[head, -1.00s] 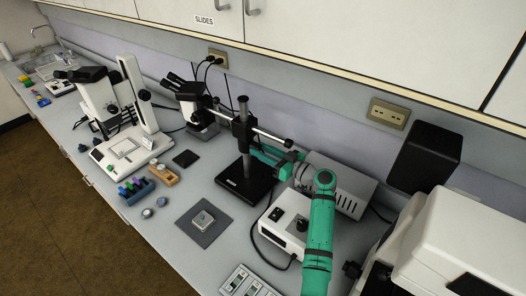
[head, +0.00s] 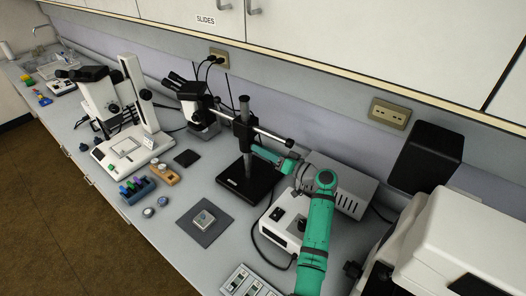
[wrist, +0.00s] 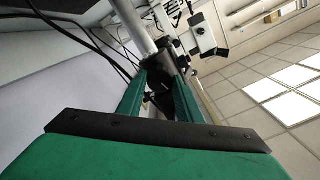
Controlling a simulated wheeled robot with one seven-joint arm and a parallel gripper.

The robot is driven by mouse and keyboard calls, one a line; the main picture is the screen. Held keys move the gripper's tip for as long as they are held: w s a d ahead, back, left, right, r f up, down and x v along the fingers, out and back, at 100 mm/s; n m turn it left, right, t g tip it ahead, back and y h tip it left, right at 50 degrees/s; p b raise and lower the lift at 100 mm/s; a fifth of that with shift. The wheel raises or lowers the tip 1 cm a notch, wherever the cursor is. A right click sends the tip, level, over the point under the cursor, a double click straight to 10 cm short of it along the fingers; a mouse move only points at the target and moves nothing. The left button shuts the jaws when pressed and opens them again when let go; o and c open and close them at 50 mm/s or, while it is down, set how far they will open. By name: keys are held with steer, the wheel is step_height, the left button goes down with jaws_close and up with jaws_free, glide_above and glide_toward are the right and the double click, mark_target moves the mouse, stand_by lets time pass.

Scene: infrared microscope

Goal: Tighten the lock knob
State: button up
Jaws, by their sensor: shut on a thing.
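The lock knob (wrist: 157,103) is a dark part on the black clamp of the boom stand, seen in the wrist view between my fingers. My gripper (wrist: 160,82) is shut on it, with one green finger on each side. In the head view my gripper (head: 255,149) reaches the right side of the black clamp (head: 243,131) on the upright post. The knob itself is hidden there behind the fingers. The boom stand's black base (head: 247,184) rests flat on the bench.
The horizontal boom (head: 268,134) passes just above my gripper. A white control box (head: 285,220) and a grey vented box (head: 343,190) stand near my arm. A microscope head (head: 196,105) and hanging cables are behind left. A grey mat (head: 205,231) lies in front.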

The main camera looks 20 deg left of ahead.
steer(key=shift+m, duration=2.2)
steer(key=o, duration=1)
steer(key=shift+o, duration=0.2)
steer(key=v, duration=1)
steer(key=shift+d, duration=0.4)
steer(key=shift+s, duration=0.1)
